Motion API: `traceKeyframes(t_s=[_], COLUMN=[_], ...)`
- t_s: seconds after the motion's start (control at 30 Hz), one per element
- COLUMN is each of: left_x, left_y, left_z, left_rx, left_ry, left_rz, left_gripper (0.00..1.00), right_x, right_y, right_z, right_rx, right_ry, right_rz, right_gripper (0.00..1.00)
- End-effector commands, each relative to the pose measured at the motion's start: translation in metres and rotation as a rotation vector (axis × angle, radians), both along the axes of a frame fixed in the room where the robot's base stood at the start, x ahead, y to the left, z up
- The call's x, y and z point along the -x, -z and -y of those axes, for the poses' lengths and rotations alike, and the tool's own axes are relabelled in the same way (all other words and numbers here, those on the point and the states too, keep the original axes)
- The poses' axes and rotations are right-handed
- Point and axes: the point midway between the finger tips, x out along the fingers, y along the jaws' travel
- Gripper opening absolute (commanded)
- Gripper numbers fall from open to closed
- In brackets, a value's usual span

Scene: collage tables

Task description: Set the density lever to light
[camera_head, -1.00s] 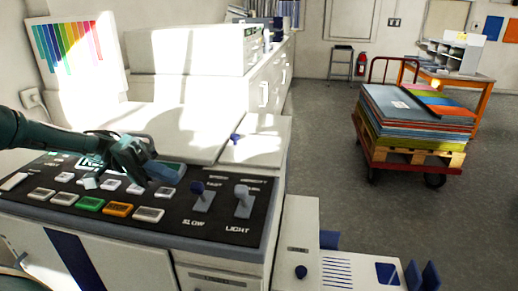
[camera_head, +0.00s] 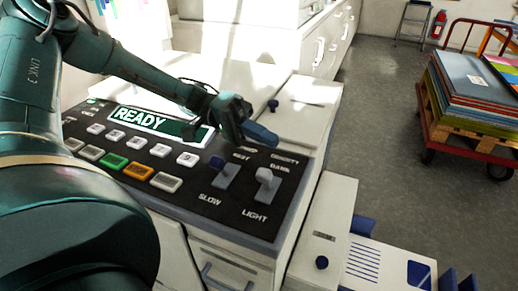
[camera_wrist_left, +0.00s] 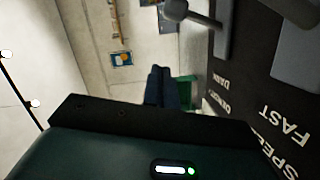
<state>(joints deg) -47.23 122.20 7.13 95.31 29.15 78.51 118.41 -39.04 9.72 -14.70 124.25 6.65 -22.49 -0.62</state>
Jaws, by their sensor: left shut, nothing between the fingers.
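The density lever (camera_head: 264,177) is a light grey lever with a rounded knob on the right of the black control panel. Its knob stands nearer the DARK label than the LIGHT label below. In the left wrist view the lever (camera_wrist_left: 178,10) shows at the top, with its knob beyond the fingertips. My left gripper (camera_head: 262,135) is shut and empty, above the panel's back edge, just behind the lever and apart from it. Its dark fingers (camera_wrist_left: 161,88) lie together in the wrist view. My right gripper is not in view.
The blue-knobbed speed lever (camera_head: 222,170) stands just left of the density lever. Panel buttons and a READY display (camera_head: 150,124) lie further left. A white unit (camera_head: 320,240) with a blue knob stands at lower right. A loaded red cart (camera_head: 470,140) stands on the floor.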

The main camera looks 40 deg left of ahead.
Motion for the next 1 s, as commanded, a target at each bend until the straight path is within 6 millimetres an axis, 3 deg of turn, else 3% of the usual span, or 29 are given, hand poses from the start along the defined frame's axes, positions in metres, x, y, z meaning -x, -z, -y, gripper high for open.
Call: traceKeyframes(t_s=[0.03,0.3,0.77,1.0], left_x=[0.001,0.033,0.038,0.053], left_y=[0.000,0.010,0.014,0.016], left_z=[0.010,0.014,0.015,0.019], left_rx=[0.001,0.001,-0.001,-0.026], left_ry=[0.004,-0.001,-0.001,0.000], left_rz=[-0.004,-0.001,0.007,0.121], left_gripper=[0.00,0.00,0.00,0.00], right_x=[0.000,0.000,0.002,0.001], right_y=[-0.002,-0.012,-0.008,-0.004], right_z=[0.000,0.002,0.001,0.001], right_rx=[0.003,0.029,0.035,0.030], right_ry=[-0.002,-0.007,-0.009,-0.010], right_rz=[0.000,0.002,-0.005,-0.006], right_gripper=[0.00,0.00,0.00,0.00])
